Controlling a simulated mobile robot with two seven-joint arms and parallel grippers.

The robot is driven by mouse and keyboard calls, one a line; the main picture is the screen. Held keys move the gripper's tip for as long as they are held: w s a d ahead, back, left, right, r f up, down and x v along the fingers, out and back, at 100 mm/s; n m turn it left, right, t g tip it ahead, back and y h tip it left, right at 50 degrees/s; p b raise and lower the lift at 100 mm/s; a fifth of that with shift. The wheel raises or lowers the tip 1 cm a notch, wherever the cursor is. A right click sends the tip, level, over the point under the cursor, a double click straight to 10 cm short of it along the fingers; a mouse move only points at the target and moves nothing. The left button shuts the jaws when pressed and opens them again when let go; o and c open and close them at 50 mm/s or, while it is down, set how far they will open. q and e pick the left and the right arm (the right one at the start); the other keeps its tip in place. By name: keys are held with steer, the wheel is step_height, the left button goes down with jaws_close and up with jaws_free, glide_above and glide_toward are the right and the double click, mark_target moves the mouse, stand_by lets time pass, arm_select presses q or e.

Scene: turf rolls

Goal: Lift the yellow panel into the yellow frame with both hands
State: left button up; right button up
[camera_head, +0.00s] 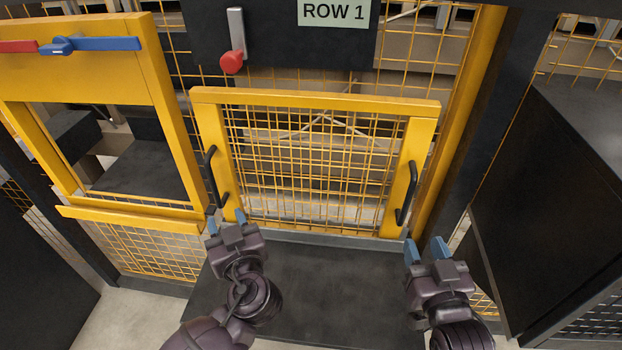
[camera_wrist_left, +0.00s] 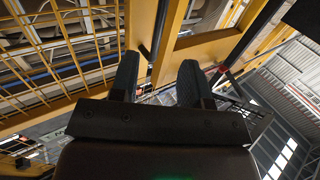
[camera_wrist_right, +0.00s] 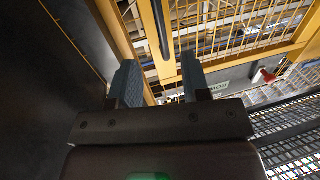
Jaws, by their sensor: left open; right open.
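The yellow panel (camera_head: 315,99), a mesh panel with a yellow border, stands upright at the back of a dark ledge. It has a black left handle (camera_head: 211,176) and a black right handle (camera_head: 407,192). The yellow frame (camera_head: 85,82) stands to its left around an open window. My left gripper (camera_head: 226,220) is open just below the left handle, which shows ahead between its fingers in the left wrist view (camera_wrist_left: 160,30). My right gripper (camera_head: 425,251) is open below the right handle, which shows ahead between its fingers in the right wrist view (camera_wrist_right: 161,28). Neither gripper touches a handle.
A blue bar (camera_head: 105,44) and a red bar (camera_head: 18,46) cross the frame's top. A red-knobbed lever (camera_head: 232,62) hangs left of the "ROW 1" sign (camera_head: 333,12). A dark cabinet (camera_head: 550,210) stands close on the right. The dark ledge (camera_head: 320,290) is clear.

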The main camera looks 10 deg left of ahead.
mark_target(215, 190)
arm_select(q)
steer(key=x, duration=1.1)
steer(key=shift+f, duration=0.1)
arm_select(e)
steer(key=w, duration=0.3)
steer(key=w+a, duration=0.1)
steer(key=w, duration=0.3)
steer(key=w+a, duration=0.1)
steer(key=w, duration=0.2)
steer(key=shift+w+f, duration=0.1)
steer(key=shift+w, duration=0.25)
arm_select(q)
steer(key=shift+s, duration=0.1)
jaws_close()
arm_select(e)
jaws_close()
